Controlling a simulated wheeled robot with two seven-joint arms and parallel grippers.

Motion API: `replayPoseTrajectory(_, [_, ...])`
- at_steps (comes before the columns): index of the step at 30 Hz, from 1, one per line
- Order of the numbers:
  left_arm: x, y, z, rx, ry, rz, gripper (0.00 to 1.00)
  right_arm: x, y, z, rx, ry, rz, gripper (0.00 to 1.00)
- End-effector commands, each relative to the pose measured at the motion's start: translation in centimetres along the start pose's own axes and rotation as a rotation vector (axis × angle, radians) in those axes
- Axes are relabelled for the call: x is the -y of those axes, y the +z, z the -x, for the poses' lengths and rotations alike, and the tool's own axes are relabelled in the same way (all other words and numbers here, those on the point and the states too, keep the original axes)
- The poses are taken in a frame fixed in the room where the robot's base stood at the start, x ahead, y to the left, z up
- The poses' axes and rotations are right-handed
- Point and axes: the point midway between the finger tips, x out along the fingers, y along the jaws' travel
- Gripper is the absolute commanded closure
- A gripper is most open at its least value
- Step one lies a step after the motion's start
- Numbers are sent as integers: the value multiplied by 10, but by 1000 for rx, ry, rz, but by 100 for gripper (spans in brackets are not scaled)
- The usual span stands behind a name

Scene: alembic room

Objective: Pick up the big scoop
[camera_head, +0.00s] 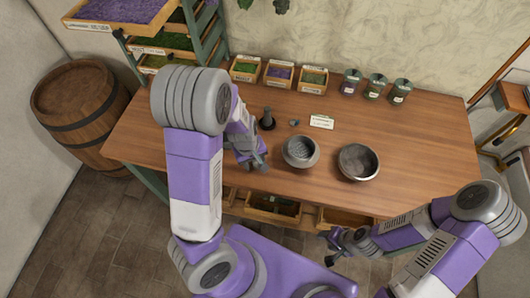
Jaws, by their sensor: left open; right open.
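On the wooden table (415,140), a dark upright piece with a knob-like top (267,119) stands behind my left gripper. A small grey piece (294,123) lies to its right. I cannot tell which of these, if either, is the big scoop. My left gripper (257,164) is open over the table, left of a grey ridged bowl (299,152) and apart from the dark upright piece. My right gripper (331,246) is open and empty, low in front of the table's front edge.
A wider dark bowl (358,162) stands right of the ridged one. A white card (322,122) stands behind them. Several small boxes (279,74) and lidded jars (375,87) line the wall. A barrel (80,110) stands left. The table's right part is clear.

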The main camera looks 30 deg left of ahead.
Motion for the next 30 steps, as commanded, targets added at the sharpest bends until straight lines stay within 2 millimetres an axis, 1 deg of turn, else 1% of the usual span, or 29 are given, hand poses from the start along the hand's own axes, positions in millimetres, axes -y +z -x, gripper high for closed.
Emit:
replayPoseTrajectory(1, [1, -1, -7, 0, 2, 8, 52, -4, 0, -9, 1, 0, 0, 49])
replayPoseTrajectory(3, [1, -2, -11, 0, 4, 17, 52, -6, 0, -14, 2, 0, -1, 49])
replayPoseTrajectory(9, [3, -2, -20, 1, 6, 27, 52, -10, 0, -26, 2, 0, -1, 49])
replayPoseTrajectory(14, [3, -3, -26, 1, 6, 29, 52, -11, -1, -30, 2, 0, -1, 49])
replayPoseTrajectory(23, [1, -3, -58, 2, 4, 29, 52, -16, -2, -43, 1, 0, 0, 49])
replayPoseTrajectory(27, [-4, -3, -81, 2, 4, 28, 52, -19, -2, -51, 1, 0, 0, 49])
replayPoseTrajectory(30, [-4, -3, -93, 2, 5, 30, 52, -21, -2, -55, 1, 0, 0, 49])
